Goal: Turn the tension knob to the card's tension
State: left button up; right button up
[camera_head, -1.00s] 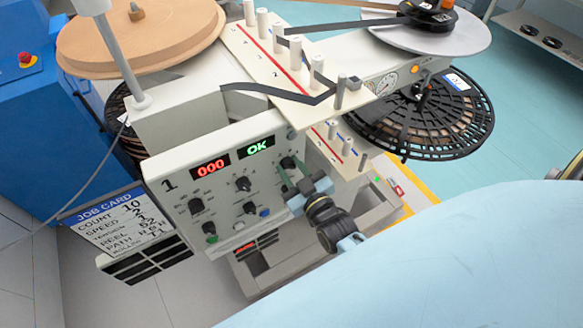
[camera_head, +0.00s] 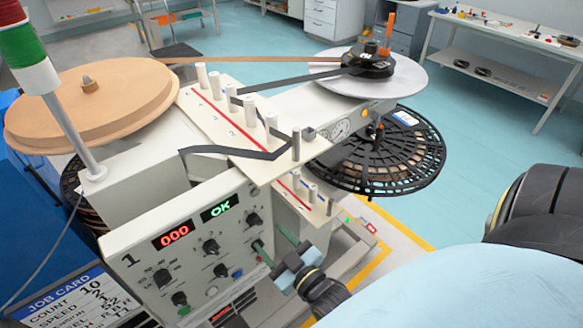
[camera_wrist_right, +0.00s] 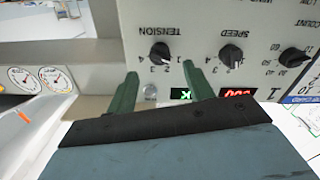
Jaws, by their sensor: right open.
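The tension knob (camera_wrist_right: 160,52) is black, with a printed scale of 1 to 4. It also shows on the white panel (camera_head: 130,238) in the head view (camera_head: 253,220). Its exact pointer setting is too small to tell. My right gripper (camera_wrist_right: 161,80) has two green fingers spread apart with nothing between them. They are in front of the panel, apart from the knob; in the head view the gripper (camera_head: 272,243) is low and right of it. The job card (camera_head: 65,298) is at lower left; its tension line appears to read 1. My left gripper is not in view.
The speed knob (camera_wrist_right: 231,54) and count knob (camera_wrist_right: 292,57) sit beside the tension knob. A red display (camera_head: 173,236) reads 000 and a green one (camera_head: 215,211) reads OK. Pegs and a dark strip are above the panel. A black reel (camera_head: 430,150) is at right.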

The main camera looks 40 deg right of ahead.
jog(key=s, duration=0.7)
jog(key=shift+s, duration=0.2)
jog(key=s+a+f+g+b, duration=0.1)
jog(key=s+f+g, duration=0.2)
jog(key=f, duration=0.6)
jog(key=s+a+f+g+y+b, duration=0.1)
jog(key=s+f+g+b, duration=0.1)
jog(key=f, duration=0.8)
jog(key=s+a+f+g+b, duration=0.1)
jog(key=s+f+g, duration=0.2)
jog(key=f, duration=0.6)
jog(key=s+d+f+g+h+b, duration=0.1)
jog(key=s+d+f+g+b, duration=0.2)
jog(key=s+f+g, duration=0.6)
jog(key=s+d+f, duration=0.1)
jog(key=s+f, duration=0.7)
jog(key=s, duration=0.1)
jog(key=shift+d, duration=0.15)
